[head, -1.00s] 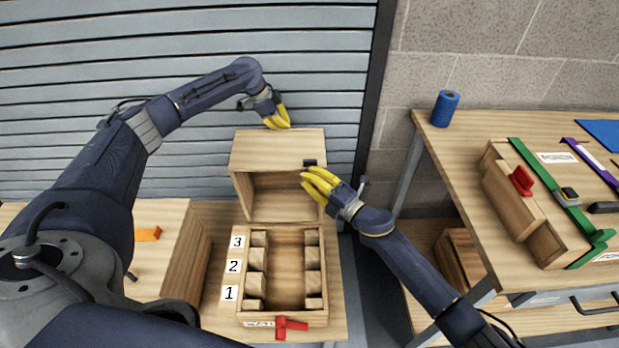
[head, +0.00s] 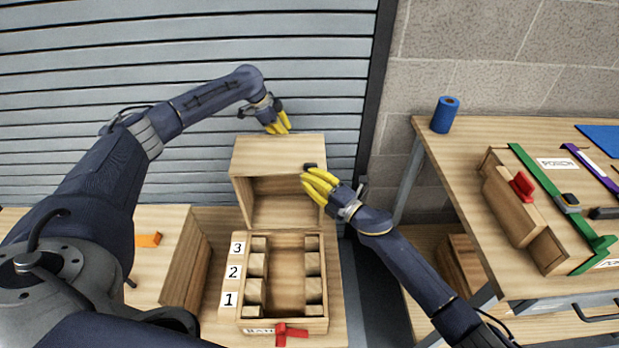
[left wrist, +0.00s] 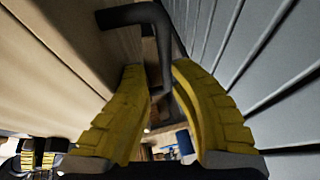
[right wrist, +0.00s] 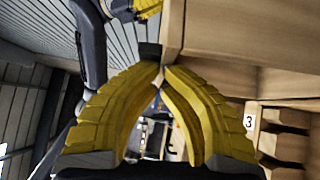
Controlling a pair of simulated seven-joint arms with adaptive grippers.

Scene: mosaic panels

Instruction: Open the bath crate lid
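The bath crate (head: 284,325) stands on the wooden bench with its label at the front. Its box-shaped lid (head: 278,155) is tipped up at the back, its hollow inside facing me. My left gripper (head: 281,131) is behind the lid's upper edge. In the left wrist view its fingers (left wrist: 155,68) are apart, with a black handle (left wrist: 150,14) running between them beside the wood. My right gripper (head: 304,182) is in front of the lid's right side. Its fingertips (right wrist: 160,68) meet beside the lid, just short of a small black tab (right wrist: 150,50); no grip on the tab shows.
The crate's open bottom has side slots marked 1, 2 and 3, and a red latch (head: 290,334) at its front. A slatted shutter (head: 200,60) is close behind the lid. A second bench (head: 470,140) with a blue roll (head: 445,114) stands to the right.

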